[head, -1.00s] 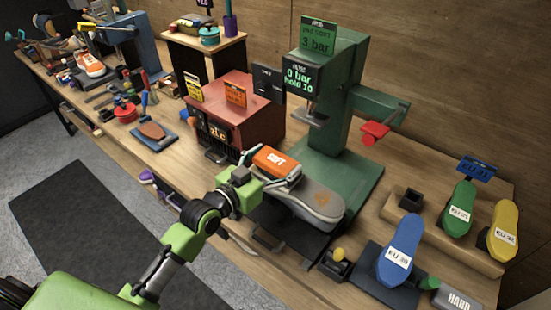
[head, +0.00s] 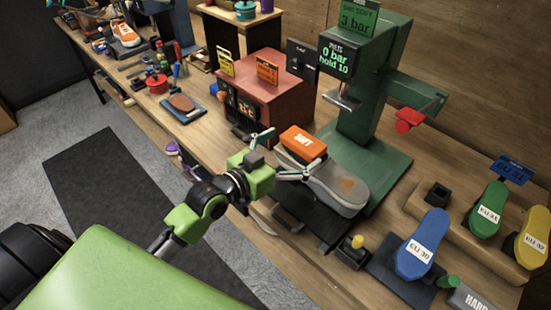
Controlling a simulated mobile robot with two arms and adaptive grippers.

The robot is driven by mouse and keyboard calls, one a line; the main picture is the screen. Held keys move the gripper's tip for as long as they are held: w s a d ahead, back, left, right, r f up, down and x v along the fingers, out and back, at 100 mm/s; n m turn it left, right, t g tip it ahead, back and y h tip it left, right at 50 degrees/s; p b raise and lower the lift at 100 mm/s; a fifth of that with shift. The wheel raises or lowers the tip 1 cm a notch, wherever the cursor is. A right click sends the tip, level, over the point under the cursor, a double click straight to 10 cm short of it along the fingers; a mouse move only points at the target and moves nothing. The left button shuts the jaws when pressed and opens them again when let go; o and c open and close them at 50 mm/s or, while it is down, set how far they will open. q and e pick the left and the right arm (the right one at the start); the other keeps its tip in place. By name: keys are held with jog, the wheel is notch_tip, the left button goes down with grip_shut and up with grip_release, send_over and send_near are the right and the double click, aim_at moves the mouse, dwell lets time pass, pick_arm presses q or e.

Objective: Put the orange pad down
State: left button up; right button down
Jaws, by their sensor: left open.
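The orange pad (head: 303,141) with the label SOFT lies on or against the heel end of a grey sole-shaped block (head: 338,187) in front of the green press. My left gripper (head: 290,158) is open, its two fingers spread wide at the near left side of the pad. One fingertip is close to the pad's near edge; I cannot tell whether it touches. My right gripper is not in view.
The green press (head: 366,110) stands behind, with a red knob (head: 409,119) on its arm. A red oven-like box (head: 265,95) is at left. Blue (head: 423,241), green (head: 488,209) and yellow (head: 535,238) lasts stand at right. A small yellow-topped lever (head: 356,243) is near the front edge.

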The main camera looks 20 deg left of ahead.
pick_arm(q)
jog(key=b+v, duration=0.1)
jog(key=v, duration=0.7)
